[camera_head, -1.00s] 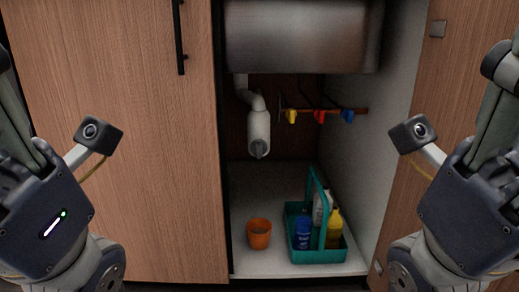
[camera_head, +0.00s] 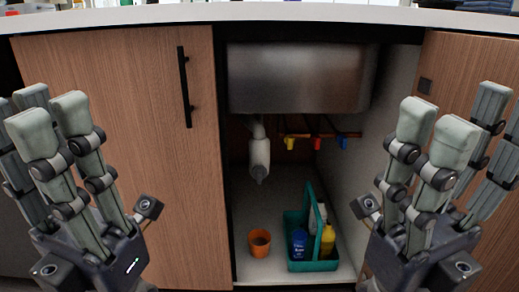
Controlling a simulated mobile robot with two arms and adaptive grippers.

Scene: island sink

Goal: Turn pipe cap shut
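The white drain pipe (camera_head: 260,155) hangs below the metal sink basin inside the open cabinet. A small grey cap (camera_head: 260,175) sits at its lower end; whether it is tight cannot be told. My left gripper (camera_head: 55,125) is at the left in front of the closed cabinet door, fingers spread, pointing up and empty. My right gripper (camera_head: 455,135) is at the right in front of the open door, fingers also spread, pointing up and empty. Both are well apart from the pipe and cap.
An orange cup (camera_head: 259,243) stands on the cabinet floor below the pipe. A teal caddy (camera_head: 313,266) with several bottles stands right of it. Yellow, red and blue valves (camera_head: 316,143) line the back wall. The metal sink basin (camera_head: 298,78) hangs above.

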